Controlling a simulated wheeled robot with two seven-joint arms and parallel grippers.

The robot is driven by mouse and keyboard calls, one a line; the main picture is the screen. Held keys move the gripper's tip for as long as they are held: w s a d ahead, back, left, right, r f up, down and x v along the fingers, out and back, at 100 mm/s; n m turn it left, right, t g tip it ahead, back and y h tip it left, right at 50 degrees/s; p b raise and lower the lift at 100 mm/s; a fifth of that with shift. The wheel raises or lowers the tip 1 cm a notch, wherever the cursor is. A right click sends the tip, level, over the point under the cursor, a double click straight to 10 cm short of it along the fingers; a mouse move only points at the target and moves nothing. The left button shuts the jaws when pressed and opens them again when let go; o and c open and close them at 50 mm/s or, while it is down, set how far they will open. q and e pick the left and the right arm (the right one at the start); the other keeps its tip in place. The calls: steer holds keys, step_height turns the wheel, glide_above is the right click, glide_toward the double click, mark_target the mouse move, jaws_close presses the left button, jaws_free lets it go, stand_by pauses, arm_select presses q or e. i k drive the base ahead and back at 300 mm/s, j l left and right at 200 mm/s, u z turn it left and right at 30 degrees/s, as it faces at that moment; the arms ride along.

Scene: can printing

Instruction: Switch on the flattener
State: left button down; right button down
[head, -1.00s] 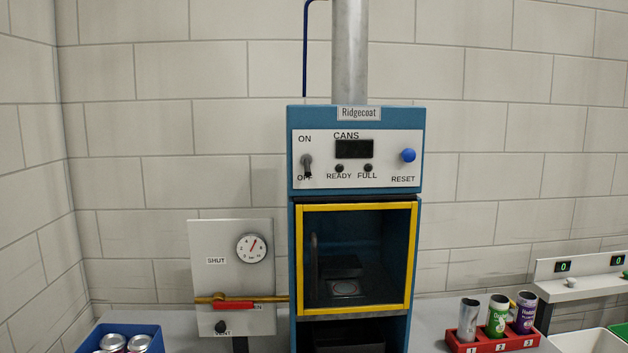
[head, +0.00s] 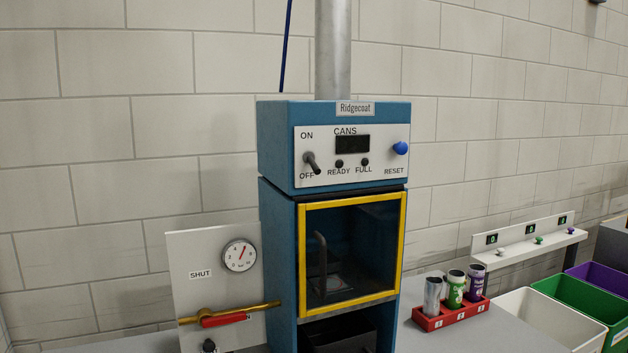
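The flattener (head: 275,230) is a tall blue machine labelled Ridgecoat, in the middle of the head view. Its white front panel carries a grey toggle switch (head: 312,164) between ON above and OFF below, with its tip toward OFF. The CANS display (head: 352,144) is dark, and the READY (head: 339,164) and FULL (head: 365,162) lamps look dark. A blue RESET knob (head: 400,148) is at the panel's right. The yellow-framed door (head: 403,235) is closed. Neither of my grippers shows in the head view.
A grey board with a gauge (head: 240,255) and a red-handled valve (head: 225,320) stands left of the machine. To the right are a red rack (head: 432,322) with cans, a white bin (head: 530,305), a green bin (head: 590,305) and a purple bin (head: 605,280).

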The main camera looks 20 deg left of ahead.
mark_target(308, 157)
steer(key=k+j, duration=0.15)
steer(key=j, duration=0.2)
steer(key=k+j+z, duration=0.1)
steer(key=j, duration=0.3)
steer(key=k+j, duration=0.25)
steer(key=i+j+z, duration=0.05)
steer(key=j, duration=0.05)
